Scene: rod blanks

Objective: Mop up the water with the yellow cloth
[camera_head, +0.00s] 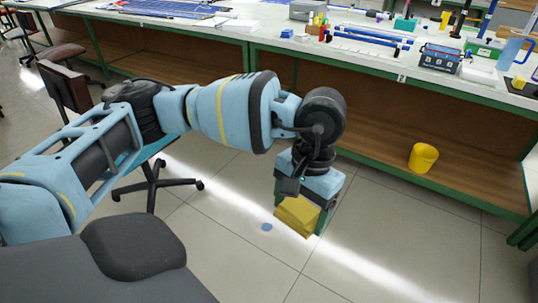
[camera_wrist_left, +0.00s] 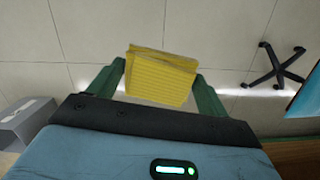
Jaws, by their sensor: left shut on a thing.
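My left gripper (camera_head: 303,222) is shut on the folded yellow cloth (camera_head: 296,213) and holds it above the floor. In the left wrist view the cloth (camera_wrist_left: 160,76) sits between the two green fingers of the gripper (camera_wrist_left: 160,88). A small blue patch of water (camera_head: 266,227) is on the tiled floor, to the left of the cloth in the head view. I cannot make out the water in the left wrist view. My right gripper is not in view.
A long workbench (camera_head: 300,52) with tools and boxes runs along the back. A yellow bucket (camera_head: 423,158) stands on its lower shelf. An office chair base (camera_head: 152,187) is on the floor to the left. The tiled floor (camera_head: 400,240) at the right front is clear.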

